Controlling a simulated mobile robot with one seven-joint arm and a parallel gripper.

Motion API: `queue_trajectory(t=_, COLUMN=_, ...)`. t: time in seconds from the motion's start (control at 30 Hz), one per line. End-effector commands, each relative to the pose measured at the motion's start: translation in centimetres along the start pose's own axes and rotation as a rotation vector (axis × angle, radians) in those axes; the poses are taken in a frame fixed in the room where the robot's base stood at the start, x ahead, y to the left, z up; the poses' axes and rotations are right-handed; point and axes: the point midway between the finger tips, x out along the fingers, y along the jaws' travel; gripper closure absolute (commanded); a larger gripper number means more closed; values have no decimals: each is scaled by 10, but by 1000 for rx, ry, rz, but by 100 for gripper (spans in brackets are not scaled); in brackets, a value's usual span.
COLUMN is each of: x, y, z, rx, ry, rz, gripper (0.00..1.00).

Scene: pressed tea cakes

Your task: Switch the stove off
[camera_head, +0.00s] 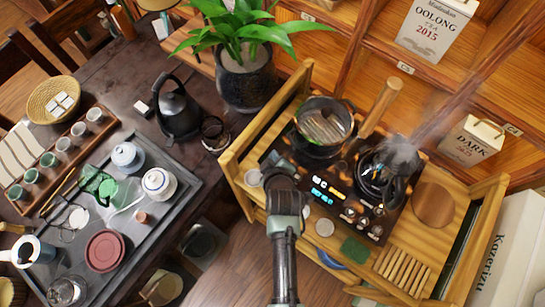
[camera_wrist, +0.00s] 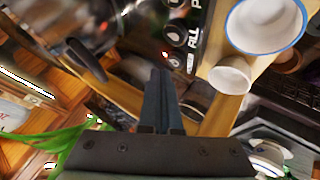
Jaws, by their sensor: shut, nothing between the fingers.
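The stove (camera_head: 345,208) is a dark panel on the wooden cart, with lit orange and cyan digits and several knobs or buttons. A steaming dark kettle (camera_head: 380,175) stands on its right side, and a pot with a glass lid (camera_head: 322,125) on its left. My arm reaches up to the stove's left front edge; my fingers are hidden in the head view. In the wrist view my gripper (camera_wrist: 161,75) is shut and empty. Its tips appear just short of the stove's control panel (camera_wrist: 176,38), which shows round icons, a small red light and partly cut-off lettering. Contact cannot be told.
A blue-rimmed white bowl (camera_wrist: 266,48) and a small cup (camera_wrist: 230,75) are close right of my fingers. A long wooden handle (camera_head: 380,107) rises behind the stove. A tea tray (camera_head: 150,232) fills the table at left; a potted plant (camera_head: 247,80) stands behind.

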Motion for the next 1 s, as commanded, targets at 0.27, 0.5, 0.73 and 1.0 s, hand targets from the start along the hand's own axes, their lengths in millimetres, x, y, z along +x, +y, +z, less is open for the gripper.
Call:
queue_trajectory(t=0.27, x=0, y=0, z=0, rx=0, ry=0, rz=0, gripper=100)
queue_trajectory(t=0.5, x=0, y=0, z=0, rx=0, ry=0, rz=0, gripper=100)
queue_trajectory(t=0.73, x=1, y=0, z=0, rx=0, ry=0, rz=0, gripper=100)
queue_trajectory(t=1.0, x=7, y=-5, z=5, rx=0, ry=0, rz=0, gripper=100)
